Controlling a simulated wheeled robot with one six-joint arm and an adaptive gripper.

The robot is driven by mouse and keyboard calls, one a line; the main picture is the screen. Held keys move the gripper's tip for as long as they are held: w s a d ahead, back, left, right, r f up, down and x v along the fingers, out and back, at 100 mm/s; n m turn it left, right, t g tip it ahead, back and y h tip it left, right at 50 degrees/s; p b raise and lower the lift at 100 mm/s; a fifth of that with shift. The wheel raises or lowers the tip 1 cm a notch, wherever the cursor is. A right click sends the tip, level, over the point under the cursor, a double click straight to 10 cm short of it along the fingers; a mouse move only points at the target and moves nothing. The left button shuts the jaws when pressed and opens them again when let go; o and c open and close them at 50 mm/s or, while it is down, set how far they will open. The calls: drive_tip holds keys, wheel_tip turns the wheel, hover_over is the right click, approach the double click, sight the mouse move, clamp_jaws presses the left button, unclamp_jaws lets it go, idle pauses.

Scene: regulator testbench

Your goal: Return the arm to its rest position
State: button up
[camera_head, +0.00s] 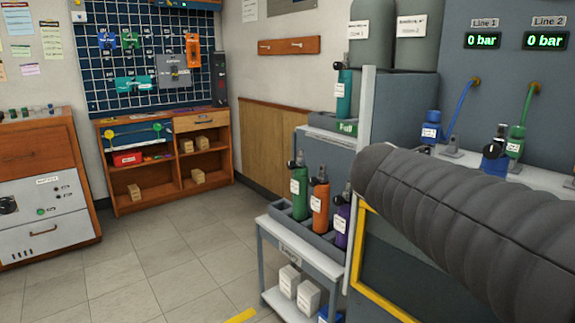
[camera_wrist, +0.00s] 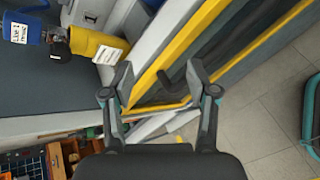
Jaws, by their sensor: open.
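My gripper (camera_wrist: 158,80) shows in the wrist view with its two fingers spread apart and nothing between them. Behind the fingers are a yellow-edged frame and the grey tiled floor. In the head view my dark, ribbed arm sleeve (camera_head: 470,215) crosses the lower right in front of the testbench; my gripper is not visible there.
The testbench (camera_head: 540,185) stands at the right, with Line 1 and Line 2 displays reading 0 bar. A cart (camera_head: 310,255) holds green, orange and purple cylinders. A wooden shelf (camera_head: 165,170) stands at the back left. The tiled floor (camera_head: 140,270) between is clear.

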drive_tip(key=s+a+f+m+y, duration=0.4)
drive_tip(key=s+a+f+m, duration=0.1)
drive_tip(key=s+f+m, duration=0.2)
drive_tip(key=s+a+f+m+g+y, duration=0.1)
drive_tip(key=s+a+f+m+y, duration=0.4)
drive_tip(key=s+f+m, duration=0.3)
drive_tip(key=shift+s+a+f, duration=0.55)
drive_tip(key=shift+s+f, duration=0.25)
drive_tip(key=shift+s, duration=0.45)
